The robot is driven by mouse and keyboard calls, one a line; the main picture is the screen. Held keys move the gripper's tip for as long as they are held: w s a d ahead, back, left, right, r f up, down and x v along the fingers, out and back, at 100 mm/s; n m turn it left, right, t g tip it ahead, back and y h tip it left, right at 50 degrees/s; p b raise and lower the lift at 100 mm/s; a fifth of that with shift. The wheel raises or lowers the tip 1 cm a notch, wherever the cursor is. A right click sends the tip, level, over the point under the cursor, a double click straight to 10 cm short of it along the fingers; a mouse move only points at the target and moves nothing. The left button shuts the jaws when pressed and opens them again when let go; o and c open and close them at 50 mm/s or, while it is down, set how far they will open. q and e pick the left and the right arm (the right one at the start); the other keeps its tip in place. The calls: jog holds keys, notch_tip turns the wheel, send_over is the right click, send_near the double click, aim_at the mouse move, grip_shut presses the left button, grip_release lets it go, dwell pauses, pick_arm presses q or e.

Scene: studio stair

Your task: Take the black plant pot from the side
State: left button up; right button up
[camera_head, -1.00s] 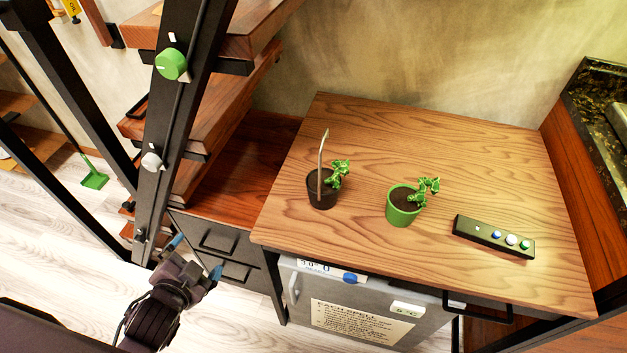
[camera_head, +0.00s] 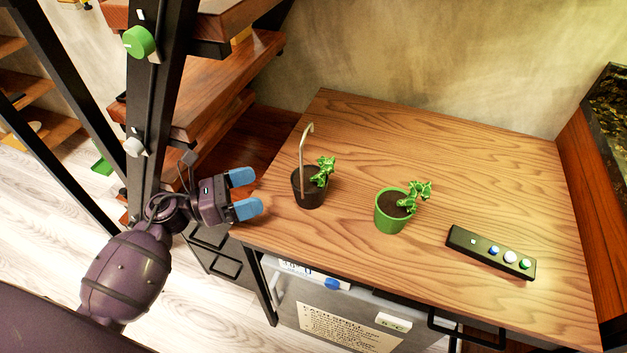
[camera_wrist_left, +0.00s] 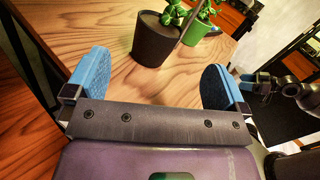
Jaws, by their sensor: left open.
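The black plant pot (camera_head: 309,192) stands upright near the left side of the wooden table, with a green plant and a thin hooked stake rising from its soil. My left gripper (camera_head: 244,192) is to the left of the pot, at the table's left edge, with its two blue fingers spread and pointing at the pot. A gap separates the fingertips from the pot. In the left wrist view the black pot (camera_wrist_left: 157,42) is ahead, between and beyond the open fingers (camera_wrist_left: 158,82).
A green pot (camera_head: 390,213) with a plant stands right of the black pot. A black button panel (camera_head: 490,252) lies farther right on the table (camera_head: 440,150). A dark post (camera_head: 153,90) with knobs and wooden stairs (camera_head: 215,95) stand at the left. A grey fridge (camera_head: 330,310) is below.

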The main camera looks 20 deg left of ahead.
aim_at(312, 167)
pick_arm(q)
jog(key=shift+w+d+f+m+g, duration=0.1)
jog(key=shift+f+m+g, duration=0.2)
jog(key=shift+m+g, duration=0.65)
jog(key=shift+w+d+m, duration=0.2)
jog(key=shift+d+m, duration=0.05)
jog(key=shift+d, duration=0.1)
jog(key=x, duration=0.4)
jog(key=shift+d+r, duration=0.1)
jog(key=shift+w+x, duration=0.2)
jog(key=shift+x, duration=2.7)
jog(key=c, duration=0.9)
